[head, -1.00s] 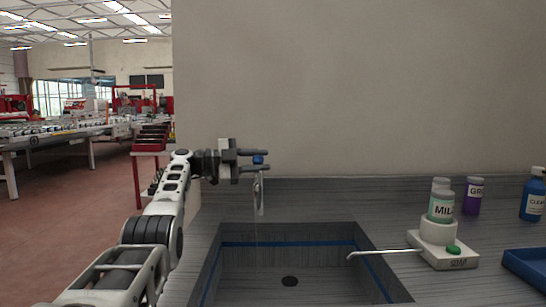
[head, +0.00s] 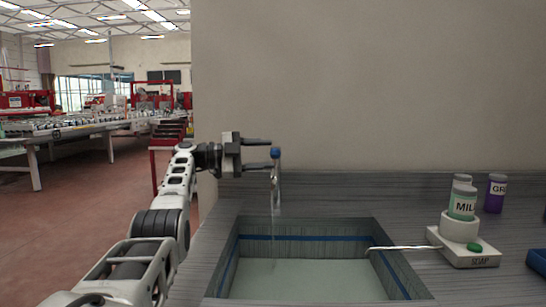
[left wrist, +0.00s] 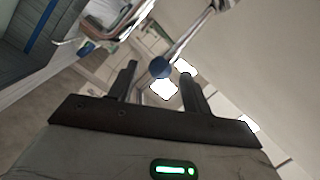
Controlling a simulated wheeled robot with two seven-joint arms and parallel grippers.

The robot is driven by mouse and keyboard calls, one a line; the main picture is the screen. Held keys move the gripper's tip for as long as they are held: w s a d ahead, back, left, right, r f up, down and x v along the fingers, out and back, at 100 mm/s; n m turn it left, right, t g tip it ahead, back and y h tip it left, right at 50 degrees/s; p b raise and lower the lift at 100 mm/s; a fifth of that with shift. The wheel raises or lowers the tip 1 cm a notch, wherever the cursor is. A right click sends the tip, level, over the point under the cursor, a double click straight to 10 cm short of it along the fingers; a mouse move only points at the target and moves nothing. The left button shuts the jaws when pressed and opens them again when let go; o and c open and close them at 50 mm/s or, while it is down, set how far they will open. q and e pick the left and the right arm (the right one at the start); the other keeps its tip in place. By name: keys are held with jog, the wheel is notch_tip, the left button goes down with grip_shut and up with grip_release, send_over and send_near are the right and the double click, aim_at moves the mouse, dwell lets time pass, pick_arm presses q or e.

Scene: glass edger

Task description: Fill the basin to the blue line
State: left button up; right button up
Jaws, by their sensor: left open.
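The basin (head: 228,262) is sunk in the grey counter, with a blue line (head: 320,238) around its inner wall. Pale water (head: 310,280) covers its bottom, with its surface below the blue line. The faucet (head: 276,190) stands at the back left, and a thin stream runs down from it. Its blue knob (head: 275,153) also shows in the left wrist view (left wrist: 160,68). My left gripper (head: 270,155) is open, with the knob at the opening between its fingertips. My right gripper is out of view.
A purple bottle (head: 495,193) and a blue tray (head: 538,262) are farther right. A wall rises behind the counter.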

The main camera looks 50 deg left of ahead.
pick_arm(q)
jog(key=p+v, duration=0.2)
jog(key=v, duration=1)
jog(key=shift+s, duration=0.3)
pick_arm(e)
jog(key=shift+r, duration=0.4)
pick_arm(q)
jog(key=shift+a, duration=0.1)
dwell(4.8)
